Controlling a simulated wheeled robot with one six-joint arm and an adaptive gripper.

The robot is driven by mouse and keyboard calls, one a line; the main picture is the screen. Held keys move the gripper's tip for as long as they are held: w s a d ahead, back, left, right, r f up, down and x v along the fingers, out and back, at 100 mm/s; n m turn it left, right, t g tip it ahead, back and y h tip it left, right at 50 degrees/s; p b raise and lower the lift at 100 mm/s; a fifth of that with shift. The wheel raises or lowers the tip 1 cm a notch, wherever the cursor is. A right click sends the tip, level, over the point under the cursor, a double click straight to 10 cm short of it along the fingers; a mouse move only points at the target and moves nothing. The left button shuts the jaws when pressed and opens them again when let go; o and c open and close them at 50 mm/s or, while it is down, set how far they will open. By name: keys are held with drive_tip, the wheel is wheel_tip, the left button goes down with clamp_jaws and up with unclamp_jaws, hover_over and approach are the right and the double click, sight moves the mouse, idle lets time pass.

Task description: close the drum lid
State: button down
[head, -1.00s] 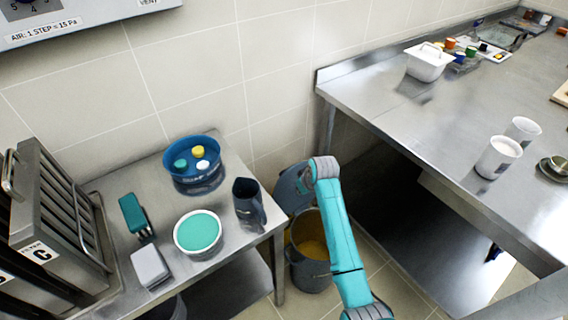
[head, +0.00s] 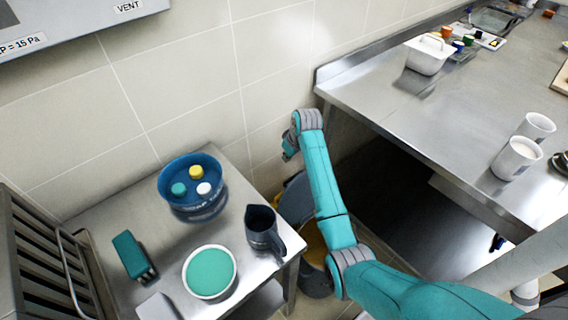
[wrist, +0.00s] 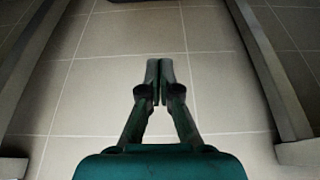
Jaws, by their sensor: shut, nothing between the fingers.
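The drum (head: 316,284) is a dark grey bin on the floor between the two steel tables in the head view, with yellow contents (head: 312,243) showing through its open top. Its grey-blue lid (head: 295,200) stands raised at the back, near the wall. My arm covers the right part of both drum and lid. My gripper (head: 287,153) is above the lid, near the wall, seemingly apart from it. In the wrist view my gripper (wrist: 160,65) is shut and empty, with floor tiles beyond. The drum and lid are not recognisable there.
The left table (head: 142,220) holds a blue tub (head: 198,212), a dark jug (head: 262,232) and a bowl of green stuff (head: 209,272) near the drum. The right steel table (head: 425,115) bears white cups (head: 515,158) and a white container (head: 428,56). The tiled wall is close behind.

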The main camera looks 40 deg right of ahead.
wheel_tip(320, 180, down, 9)
drive_tip(key=shift+s, duration=0.35)
idle(0.7)
drive_tip(key=shift+s, duration=0.1)
